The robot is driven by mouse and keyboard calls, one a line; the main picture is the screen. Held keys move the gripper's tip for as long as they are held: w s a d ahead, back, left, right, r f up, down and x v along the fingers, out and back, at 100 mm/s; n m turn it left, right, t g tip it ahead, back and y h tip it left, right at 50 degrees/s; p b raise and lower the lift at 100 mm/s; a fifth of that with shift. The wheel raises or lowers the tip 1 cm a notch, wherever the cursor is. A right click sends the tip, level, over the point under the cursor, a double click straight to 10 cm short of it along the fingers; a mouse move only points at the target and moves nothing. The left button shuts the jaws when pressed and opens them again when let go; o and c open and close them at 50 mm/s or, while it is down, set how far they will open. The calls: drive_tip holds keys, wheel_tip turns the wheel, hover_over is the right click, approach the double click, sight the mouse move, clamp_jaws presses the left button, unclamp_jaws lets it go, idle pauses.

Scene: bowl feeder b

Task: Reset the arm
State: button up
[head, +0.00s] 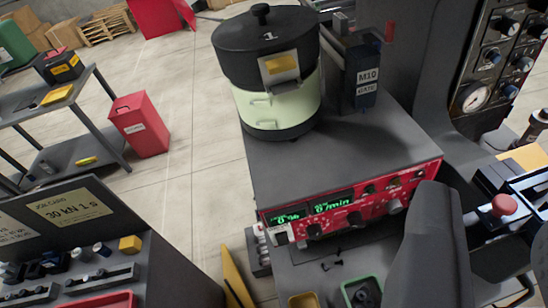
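My gripper's fingers do not show in the head view, so I cannot see whether it is open or holds anything. A smooth dark grey rounded shape rises at the lower right and may be a part of my arm; I cannot tell for sure. The bowl feeder (280,95) stands upright on a grey bench top, with a black lidded upper part marked 1 and a pale green body. Its red control box (350,201) at the bench front has lit green displays, one reading 0/min.
A black box labelled M10 (366,78) stands beside the feeder. A panel with knobs and a gauge (474,97) is at upper right. A red bin (140,124) and grey table (82,119) stand left. A green-rimmed tray (377,281) lies low. Open floor (190,190) lies left of the bench.

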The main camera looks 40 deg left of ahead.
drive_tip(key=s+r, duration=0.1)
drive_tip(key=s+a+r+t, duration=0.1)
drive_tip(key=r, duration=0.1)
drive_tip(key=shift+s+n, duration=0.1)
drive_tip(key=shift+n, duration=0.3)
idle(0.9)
